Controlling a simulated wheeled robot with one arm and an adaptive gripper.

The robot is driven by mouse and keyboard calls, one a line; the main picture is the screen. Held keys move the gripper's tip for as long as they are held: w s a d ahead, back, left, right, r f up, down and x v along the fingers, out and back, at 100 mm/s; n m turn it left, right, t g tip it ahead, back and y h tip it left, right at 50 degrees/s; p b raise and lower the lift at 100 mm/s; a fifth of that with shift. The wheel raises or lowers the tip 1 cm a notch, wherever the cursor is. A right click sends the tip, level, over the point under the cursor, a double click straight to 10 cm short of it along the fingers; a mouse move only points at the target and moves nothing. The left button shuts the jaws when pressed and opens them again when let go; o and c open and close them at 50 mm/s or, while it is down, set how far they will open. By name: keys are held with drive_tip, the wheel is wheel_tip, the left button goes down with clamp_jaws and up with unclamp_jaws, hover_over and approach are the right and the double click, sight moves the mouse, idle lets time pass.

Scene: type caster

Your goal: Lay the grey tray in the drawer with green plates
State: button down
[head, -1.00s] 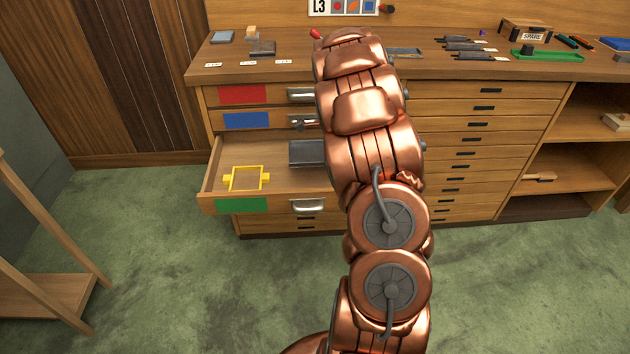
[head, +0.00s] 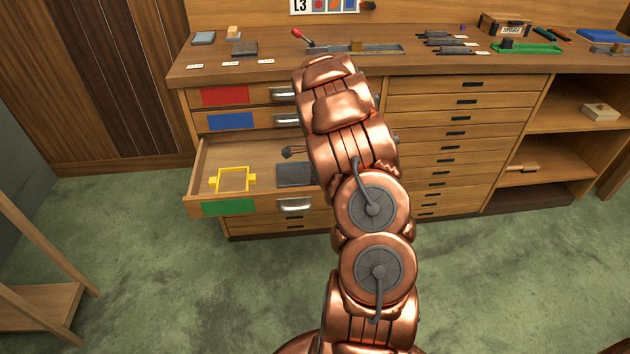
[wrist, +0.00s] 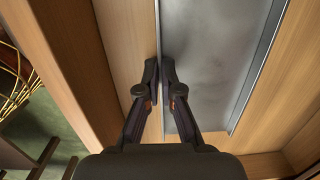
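The grey tray (head: 294,175) is a flat dark-grey piece inside the open drawer with green plates (head: 229,207), right of a yellow outlined frame (head: 233,180). My arm hides its right part. In the wrist view the tray (wrist: 207,70) shows a smooth metal floor and a raised rim. My gripper (wrist: 161,75) has its two fingers close together on either side of the tray's left rim, closed on it. In the head view a little of my gripper (head: 291,152) shows at the tray's far side. I cannot tell whether the tray touches the drawer floor.
The drawers with the red plate (head: 225,96) and the blue plate (head: 226,121) above are shut. The bench top (head: 220,72) holds small blocks, a red-handled lever, dark tools and a green tray (head: 525,47). A wooden stand (head: 40,300) is at the lower left.

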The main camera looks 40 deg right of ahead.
drive_tip(key=shift+f, duration=0.1)
drive_tip(key=c, duration=1.3)
unclamp_jaws()
